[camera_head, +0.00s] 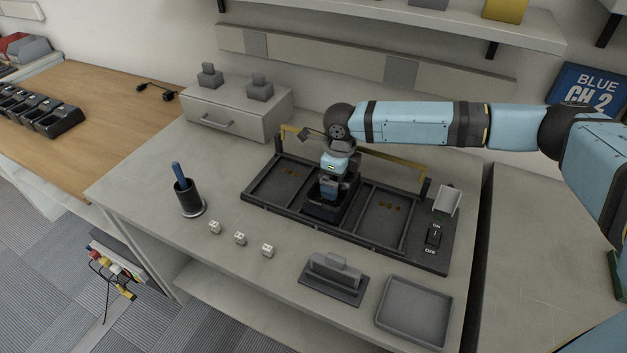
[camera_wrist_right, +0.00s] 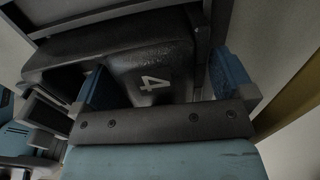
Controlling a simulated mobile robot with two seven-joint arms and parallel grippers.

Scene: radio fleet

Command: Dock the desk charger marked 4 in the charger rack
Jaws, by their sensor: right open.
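The charger rack (camera_head: 275,212) is a dark tray with bays side by side on the grey worktop. The black desk charger (camera_head: 320,210) sits in the middle bay, partly hidden under my right gripper (camera_head: 328,193). In the right wrist view the charger (camera_wrist_right: 125,62) shows a white 4. My right gripper (camera_wrist_right: 165,85) is open, with a blue finger on either side of the charger's marked block. I cannot tell whether the charger is fully seated. My left gripper is not in view.
A yellow bar (camera_head: 380,158) runs behind the rack. An ON/OFF switch (camera_head: 433,236) is at its right end. A pen cup (camera_head: 188,197), small white cubes (camera_head: 240,239), a grey block on a base (camera_head: 335,275) and an empty tray (camera_head: 415,312) stand around it.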

